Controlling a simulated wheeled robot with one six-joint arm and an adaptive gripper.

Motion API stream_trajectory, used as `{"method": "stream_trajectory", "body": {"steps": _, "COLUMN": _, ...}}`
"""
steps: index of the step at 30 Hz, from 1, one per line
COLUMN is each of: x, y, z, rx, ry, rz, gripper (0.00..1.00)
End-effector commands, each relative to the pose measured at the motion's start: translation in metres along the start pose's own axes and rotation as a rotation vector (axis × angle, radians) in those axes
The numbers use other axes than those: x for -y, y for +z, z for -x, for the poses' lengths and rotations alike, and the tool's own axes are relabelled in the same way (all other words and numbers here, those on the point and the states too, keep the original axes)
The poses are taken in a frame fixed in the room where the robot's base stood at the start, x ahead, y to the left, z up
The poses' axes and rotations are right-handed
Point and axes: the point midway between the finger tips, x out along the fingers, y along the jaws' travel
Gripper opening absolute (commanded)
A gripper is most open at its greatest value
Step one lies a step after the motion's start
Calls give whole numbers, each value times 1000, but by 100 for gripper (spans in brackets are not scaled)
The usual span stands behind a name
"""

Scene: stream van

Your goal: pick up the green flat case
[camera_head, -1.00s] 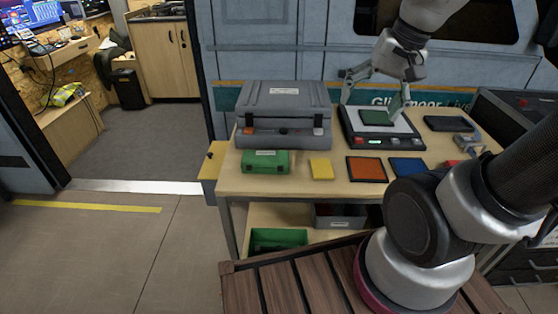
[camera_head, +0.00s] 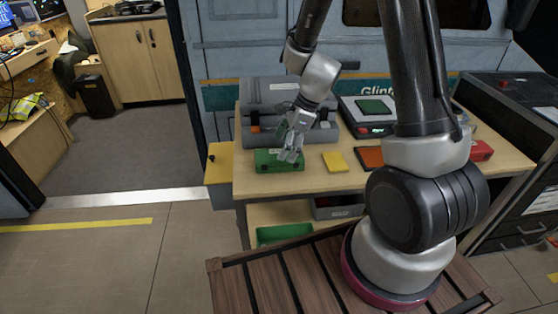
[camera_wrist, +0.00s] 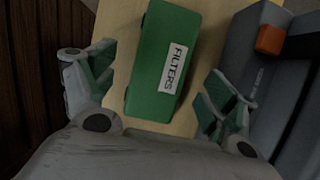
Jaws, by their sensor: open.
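The green flat case (camera_head: 266,160) lies on the front left of the wooden table, in front of the grey case. In the wrist view the green case (camera_wrist: 150,58) fills the middle, with a white label reading "FILTERS". My gripper (camera_head: 290,152) is over the right part of the case in the head view and hides some of it. In the wrist view my gripper (camera_wrist: 158,85) is open, with one finger on each side of the case. Both fingers look apart from it; the height gap is hard to tell.
The grey case (camera_head: 262,132) with an orange latch stands close behind, beside the right finger in the wrist view. A yellow square (camera_head: 335,161) and an orange square (camera_head: 370,157) lie to the right. A dark green square (camera_head: 372,107) lies on a device behind.

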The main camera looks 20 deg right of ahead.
Motion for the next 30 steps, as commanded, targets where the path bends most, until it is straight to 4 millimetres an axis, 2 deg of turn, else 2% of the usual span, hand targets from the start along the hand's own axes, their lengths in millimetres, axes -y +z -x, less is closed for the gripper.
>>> {"method": "stream_trajectory", "body": {"steps": 3, "x": 1, "y": -1, "z": -21, "rx": -1, "ry": 3, "rz": -1, "gripper": 86}}
{"method": "stream_trajectory", "body": {"steps": 6, "x": 2, "y": -1, "z": -32, "rx": -1, "ry": 1, "rz": 2, "gripper": 86}}
{"method": "stream_trajectory", "body": {"steps": 15, "x": 2, "y": -1, "z": -36, "rx": 0, "ry": 0, "rz": 2, "gripper": 84}}
{"method": "stream_trajectory", "body": {"steps": 25, "x": 2, "y": -1, "z": -36, "rx": 0, "ry": 0, "rz": 3, "gripper": 25}}
{"method": "stream_trajectory", "body": {"steps": 30, "x": 2, "y": -1, "z": -36, "rx": 0, "ry": -1, "rz": 3, "gripper": 25}}
